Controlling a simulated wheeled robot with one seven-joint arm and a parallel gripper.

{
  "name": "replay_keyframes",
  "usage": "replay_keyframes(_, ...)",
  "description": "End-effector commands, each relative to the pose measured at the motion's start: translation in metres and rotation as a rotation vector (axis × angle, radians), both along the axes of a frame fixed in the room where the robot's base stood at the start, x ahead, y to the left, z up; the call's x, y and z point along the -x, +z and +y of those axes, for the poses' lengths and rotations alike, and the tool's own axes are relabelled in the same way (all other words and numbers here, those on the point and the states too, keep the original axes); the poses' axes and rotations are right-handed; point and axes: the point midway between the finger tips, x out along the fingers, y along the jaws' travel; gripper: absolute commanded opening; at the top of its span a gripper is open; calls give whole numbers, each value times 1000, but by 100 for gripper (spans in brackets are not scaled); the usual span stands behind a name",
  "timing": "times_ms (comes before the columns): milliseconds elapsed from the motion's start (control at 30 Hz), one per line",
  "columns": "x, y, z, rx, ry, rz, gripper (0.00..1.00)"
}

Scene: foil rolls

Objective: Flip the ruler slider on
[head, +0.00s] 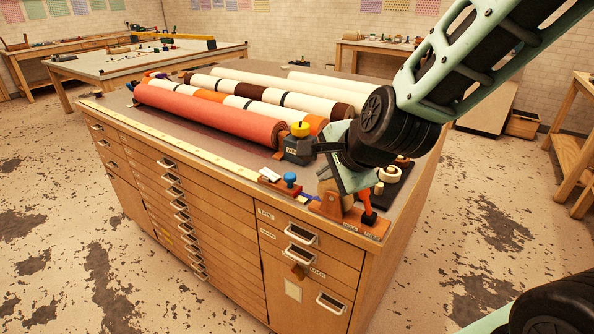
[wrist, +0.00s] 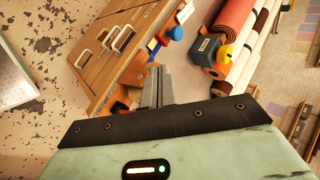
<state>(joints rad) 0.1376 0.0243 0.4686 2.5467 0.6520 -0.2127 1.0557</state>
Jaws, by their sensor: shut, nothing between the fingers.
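The ruler (head: 205,150) is a long pale strip along the cabinet top's front edge. At its right end a blue knob (head: 290,178) stands on a red-brown base (head: 288,189), with a white piece (head: 269,175) beside it; I take this as the slider. The blue knob also shows in the wrist view (wrist: 176,33), beyond my fingertips. My gripper (wrist: 152,72) is shut and empty. It is to the right of the knob, apart from it, above an orange-brown bracket (head: 330,203). In the head view its fingertips are hard to make out.
A dark block with a yellow knob (head: 300,129) stands at the rolls' near end. Several rolls, the nearest red (head: 205,110), lie across the top. A red-orange lever (head: 367,206) stands on a wooden strip at the right corner. Rings of tape (head: 388,174) lie behind my gripper.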

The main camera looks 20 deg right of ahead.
Motion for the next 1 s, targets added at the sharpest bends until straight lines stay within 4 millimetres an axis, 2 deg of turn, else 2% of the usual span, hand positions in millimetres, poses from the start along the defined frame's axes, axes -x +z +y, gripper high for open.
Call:
replay_keyframes(567, -8, -5, 1, 8, 4, 8, 0)
replay_keyframes(800, -16, -16, 4, 1, 7, 7, 0)
replay_keyframes(1000, -37, -42, 8, 1, 7, 6, 0)
